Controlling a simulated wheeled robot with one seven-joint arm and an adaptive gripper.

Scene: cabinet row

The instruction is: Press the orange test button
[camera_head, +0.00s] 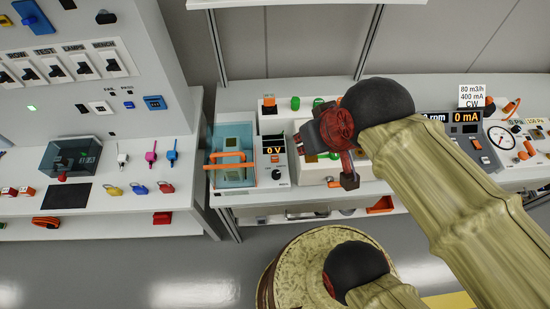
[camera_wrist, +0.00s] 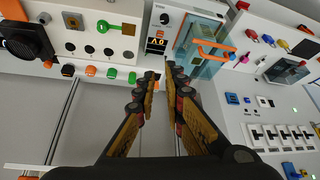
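In the wrist view the fingers of my gripper (camera_wrist: 161,75) stand apart with an empty gap between the tips. An orange button-like cap (camera_head: 268,101) sits on a small box behind the display unit, left of the green caps (camera_head: 295,103). The wrist view shows another orange cap (camera_wrist: 90,70) beside the green caps (camera_wrist: 112,73). No "test" label is readable on either, so I cannot tell which is the test button. Neither cap visibly touches my gripper.
A clear blue box with an orange handle (camera_head: 231,167) stands left of the display unit. A switch panel (camera_head: 62,66) and padlocks (camera_head: 138,188) are further left. A dial gauge (camera_head: 501,138) is at right. Grey floor lies open in front.

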